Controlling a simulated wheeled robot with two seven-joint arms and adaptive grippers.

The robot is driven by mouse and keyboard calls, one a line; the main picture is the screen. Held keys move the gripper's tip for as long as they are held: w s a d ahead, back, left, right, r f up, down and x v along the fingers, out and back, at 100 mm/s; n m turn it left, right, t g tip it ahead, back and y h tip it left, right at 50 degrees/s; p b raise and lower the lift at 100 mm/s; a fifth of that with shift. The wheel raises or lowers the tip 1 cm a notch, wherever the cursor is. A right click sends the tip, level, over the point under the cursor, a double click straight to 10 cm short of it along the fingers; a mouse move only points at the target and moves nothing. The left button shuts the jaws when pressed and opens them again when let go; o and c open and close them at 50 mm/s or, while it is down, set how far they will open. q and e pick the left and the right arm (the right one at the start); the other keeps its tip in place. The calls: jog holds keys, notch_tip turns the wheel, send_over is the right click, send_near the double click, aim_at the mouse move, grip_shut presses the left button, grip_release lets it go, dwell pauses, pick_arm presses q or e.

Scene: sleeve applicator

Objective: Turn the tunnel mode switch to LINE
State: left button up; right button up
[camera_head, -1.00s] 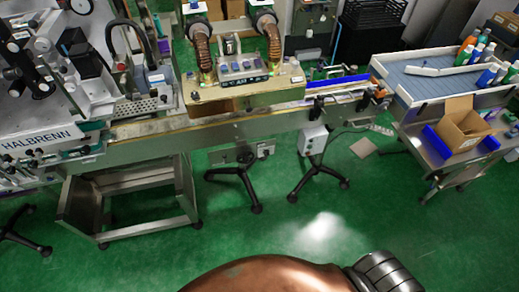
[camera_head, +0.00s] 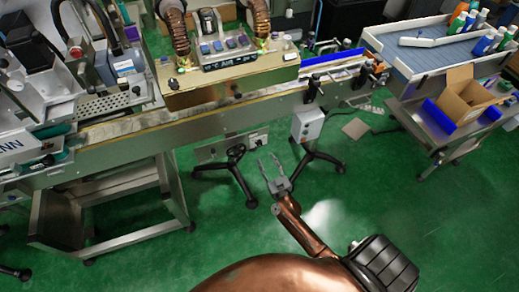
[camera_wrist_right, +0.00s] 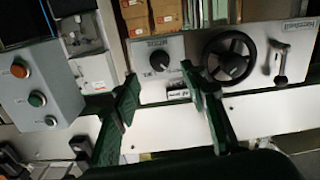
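The tunnel mode switch appears to be the black rotary knob (camera_wrist_right: 159,61) on a grey panel (camera_wrist_right: 150,88) in the right wrist view. Its small markings are too blurred to read, so I cannot tell its setting. In the head view the panel (camera_head: 212,151) is fixed under the conveyor's front side. My right gripper (camera_head: 272,163) is open and empty, in front of and to the right of the panel. In the wrist view its green fingers (camera_wrist_right: 160,82) spread to either side of the knob, apart from it. My left gripper is out of view.
A black handwheel (camera_wrist_right: 229,56) and a lever (camera_wrist_right: 281,62) sit right of the knob. A grey box with orange and green buttons (camera_wrist_right: 40,85) is at left. Stand legs (camera_head: 318,160) spread over the green floor. A side table (camera_head: 415,113) holds an open carton (camera_head: 462,115).

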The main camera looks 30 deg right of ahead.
aim_at(260, 145)
jog(key=x, duration=0.2)
jog(key=b+x, duration=0.1)
jog(key=x, duration=0.2)
jog(key=b+x, duration=0.1)
jog(key=x, duration=0.1)
jog(key=shift+w+d+r, duration=0.15)
jog(key=shift+w+r, duration=0.15)
jog(key=shift+r, duration=0.05)
jog(key=shift+w, duration=0.2)
jog(key=shift+r, duration=0.1)
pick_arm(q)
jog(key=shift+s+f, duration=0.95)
pick_arm(e)
grip_shut()
